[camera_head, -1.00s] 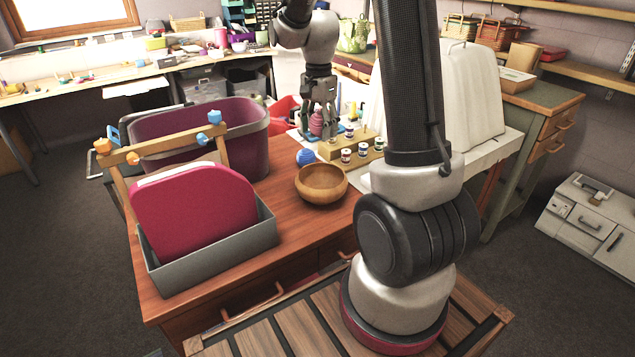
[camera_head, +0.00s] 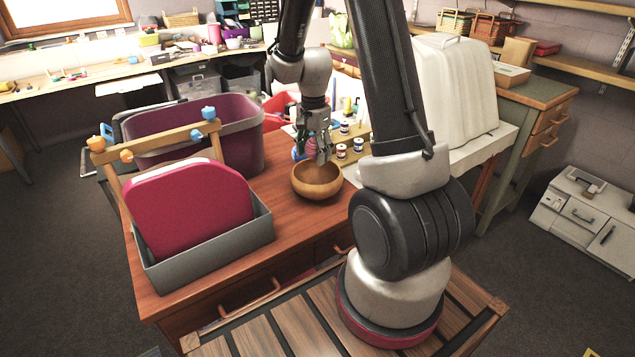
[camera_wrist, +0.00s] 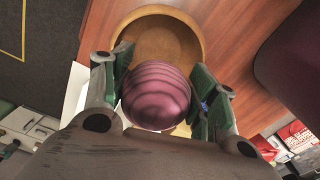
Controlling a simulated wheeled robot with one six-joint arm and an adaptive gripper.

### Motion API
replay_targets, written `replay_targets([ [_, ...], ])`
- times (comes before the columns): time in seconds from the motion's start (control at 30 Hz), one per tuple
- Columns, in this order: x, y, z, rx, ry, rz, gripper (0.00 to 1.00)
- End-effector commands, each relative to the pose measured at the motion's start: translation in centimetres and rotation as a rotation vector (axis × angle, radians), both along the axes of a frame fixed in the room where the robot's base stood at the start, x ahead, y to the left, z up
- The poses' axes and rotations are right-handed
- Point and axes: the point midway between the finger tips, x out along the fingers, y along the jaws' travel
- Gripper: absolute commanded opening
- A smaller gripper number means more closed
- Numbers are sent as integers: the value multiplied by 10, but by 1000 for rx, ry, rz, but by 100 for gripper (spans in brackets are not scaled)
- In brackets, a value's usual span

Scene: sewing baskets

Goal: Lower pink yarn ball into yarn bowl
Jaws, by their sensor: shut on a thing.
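The pink yarn ball (camera_wrist: 156,95) is held between the two fingers of my gripper (camera_wrist: 158,92) in the wrist view. In the head view my gripper (camera_head: 318,150) is above the back part of the yarn bowl, and the ball is mostly hidden by the fingers. The yarn bowl (camera_head: 317,188) is round, wooden and open on top, standing on the red-brown desk. In the wrist view the bowl (camera_wrist: 127,24) lies under and beyond the ball, its near part hidden by the ball and fingers. The ball appears above the bowl's rim.
A rack of thread spools (camera_head: 352,160) stands close behind the bowl. A blue ball (camera_head: 297,153) sits behind its left side. A grey bin with a magenta case (camera_head: 190,208) and a purple basket (camera_head: 243,152) stand to the left. The desk (camera_head: 290,238) before the bowl is clear.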

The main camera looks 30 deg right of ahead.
Motion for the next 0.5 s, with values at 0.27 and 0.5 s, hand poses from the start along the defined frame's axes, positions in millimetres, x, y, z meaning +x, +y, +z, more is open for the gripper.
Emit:
replay_targets([
  [0.27, 0, 0, 0, 0, 0, 0, 35],
  [0.5, 0, 0, -5, 1, 1, 0, 35],
])
